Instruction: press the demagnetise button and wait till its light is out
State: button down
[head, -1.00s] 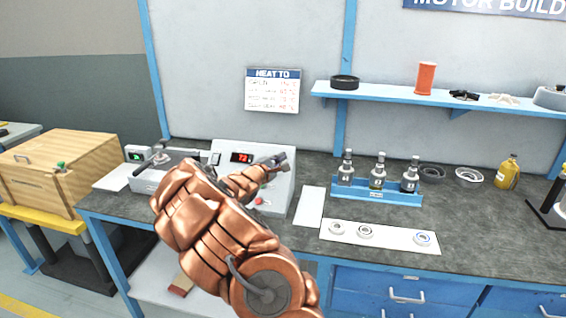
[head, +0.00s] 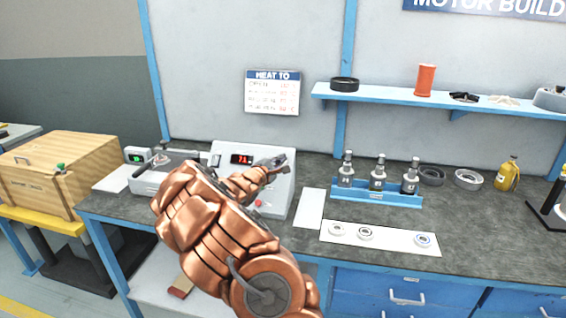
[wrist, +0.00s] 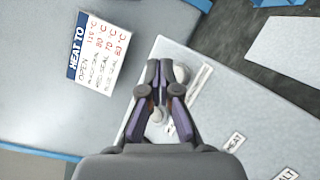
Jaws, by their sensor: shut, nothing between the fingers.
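A grey heater box (head: 283,190) with a red number display (head: 241,159) stands on the bench, and my copper arm covers much of its front. My gripper (head: 278,161) is shut and empty at the box's upper right. In the wrist view, the shut fingertips (wrist: 166,72) are over the pale panel (wrist: 225,100), close to a round pale knob or button (wrist: 182,74). Whether they touch it I cannot tell. A narrow label beside it is unreadable, so I cannot confirm the demagnetise button. I see no lit button light; the fingers may hide one.
A red button (head: 259,203) is low on the box's front. A "HEAT TO" chart (head: 272,92) hangs behind. A wooden crate (head: 60,170) is at left.

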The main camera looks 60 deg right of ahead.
jog(key=shift+w+d+f+b, duration=0.2)
jog(key=shift+d+f+b, duration=0.35)
jog(key=shift+b, duration=0.45)
dwell(1.1)
jog(key=shift+a+r, duration=0.1)
jog(key=shift+a, duration=0.05)
jog(key=shift+s+a+r+b, duration=0.2)
jog(key=shift+a+r+b, duration=0.2)
jog(key=shift+b, duration=0.05)
dwell(0.5)
jog(key=shift+s+a+r+b, duration=0.25)
jog(key=shift+s+a+r, duration=0.1)
jog(key=shift+a+r, duration=0.55)
jog(key=shift+s+a+r+b, duration=0.25)
jog(key=shift+s+a+r, duration=0.05)
jog(key=shift+a+r, duration=0.55)
jog(key=shift+d, duration=0.1)
